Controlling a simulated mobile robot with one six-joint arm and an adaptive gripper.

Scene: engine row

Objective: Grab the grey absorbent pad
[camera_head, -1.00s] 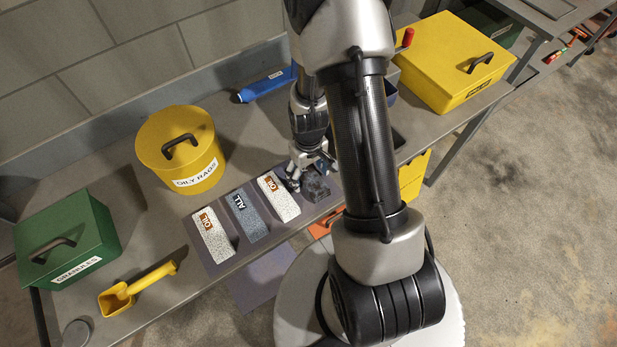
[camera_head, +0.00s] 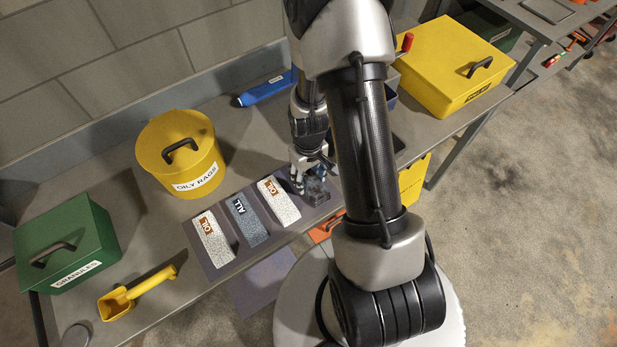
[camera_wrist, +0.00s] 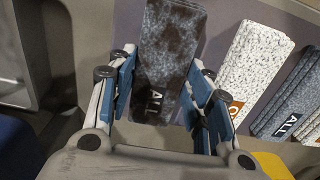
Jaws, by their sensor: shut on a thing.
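A dark grey, mottled absorbent pad (camera_wrist: 167,55) marked "ALL" lies between the blue-padded fingers of my gripper (camera_wrist: 160,95) in the wrist view. My gripper is shut on it, one finger along each side. In the head view my gripper (camera_head: 309,182) is at the right end of the pad row, and the dark pad (camera_head: 320,190) shows partly behind it. It appears still at mat level; any lift cannot be told. A second grey pad (camera_head: 247,222), also marked "ALL", lies further left between two white pads.
White "OIL" pads (camera_head: 279,202) and (camera_head: 213,240) lie on the dark mat (camera_head: 228,202). A yellow "OILY RAGS" bin (camera_head: 181,155), green granules box (camera_head: 68,242) and yellow scoop (camera_head: 135,293) stand left. A blue bottle-like item (camera_head: 265,89) lies behind; a yellow case (camera_head: 455,65) is right.

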